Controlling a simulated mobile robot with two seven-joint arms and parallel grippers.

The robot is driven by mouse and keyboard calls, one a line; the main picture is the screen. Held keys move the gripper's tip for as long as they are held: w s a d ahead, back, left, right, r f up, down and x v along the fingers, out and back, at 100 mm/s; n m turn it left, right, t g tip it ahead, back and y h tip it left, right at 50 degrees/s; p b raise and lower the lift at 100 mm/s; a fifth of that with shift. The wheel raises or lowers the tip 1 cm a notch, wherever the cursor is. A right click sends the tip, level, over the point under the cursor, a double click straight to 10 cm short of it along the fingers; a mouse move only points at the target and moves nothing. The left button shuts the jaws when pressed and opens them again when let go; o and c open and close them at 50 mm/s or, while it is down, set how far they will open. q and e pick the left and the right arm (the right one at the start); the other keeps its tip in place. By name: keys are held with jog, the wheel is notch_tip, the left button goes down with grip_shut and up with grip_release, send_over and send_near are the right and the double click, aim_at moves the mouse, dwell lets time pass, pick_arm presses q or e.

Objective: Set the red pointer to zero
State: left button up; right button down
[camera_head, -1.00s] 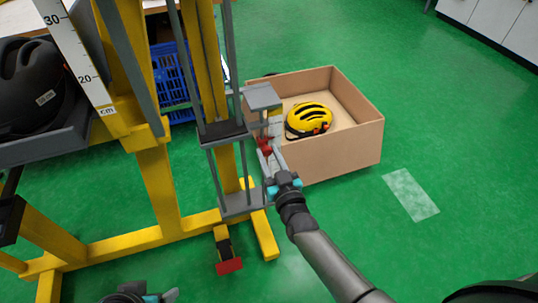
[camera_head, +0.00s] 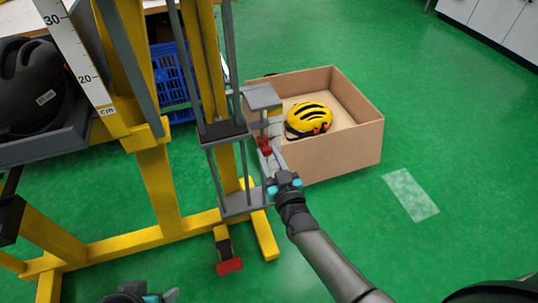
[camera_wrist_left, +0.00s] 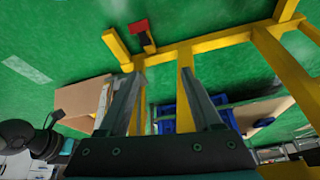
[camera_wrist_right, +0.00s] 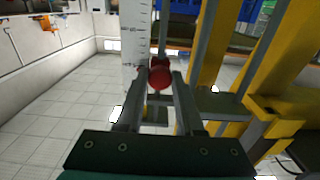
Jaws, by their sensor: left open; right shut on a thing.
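The red pointer (camera_head: 264,145) sits on the slim post at the right side of the yellow drop tower, below a grey plate. In the right wrist view its round red knob (camera_wrist_right: 160,76) is between my fingertips, in front of a white scale (camera_wrist_right: 135,40) whose numbers I cannot read. My right gripper (camera_head: 268,157) is shut on the red pointer. My left gripper (camera_head: 140,295) is at the bottom edge of the head view, away from the pointer. In the left wrist view its fingers (camera_wrist_left: 165,98) are spread with nothing held between them.
A cardboard box (camera_head: 335,155) with a yellow helmet (camera_head: 308,119) stands behind the right arm. A dark helmet (camera_head: 28,90) rests on a grey carrier at the left, beside a larger cm scale (camera_head: 78,55). A red pedal (camera_head: 230,266) lies at the tower's foot. The right floor is open.

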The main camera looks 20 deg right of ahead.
jog(key=shift+r, duration=0.15)
pick_arm(q)
notch_tip(320, 180, down, 11)
jog(key=s+g+p, duration=0.1)
jog(key=s+p, duration=0.1)
jog(key=p, duration=0.3)
jog(key=shift+s+a+r+g, duration=0.15)
jog(key=shift+s+r+g, duration=0.05)
jog(key=shift+g, duration=0.2)
pick_arm(e)
jog(key=shift+r, duration=2.4)
jog(key=shift+w, duration=0.1)
jog(key=c, duration=0.5)
grip_release()
jog(key=shift+c, duration=0.2)
jog(key=shift+f, duration=0.25)
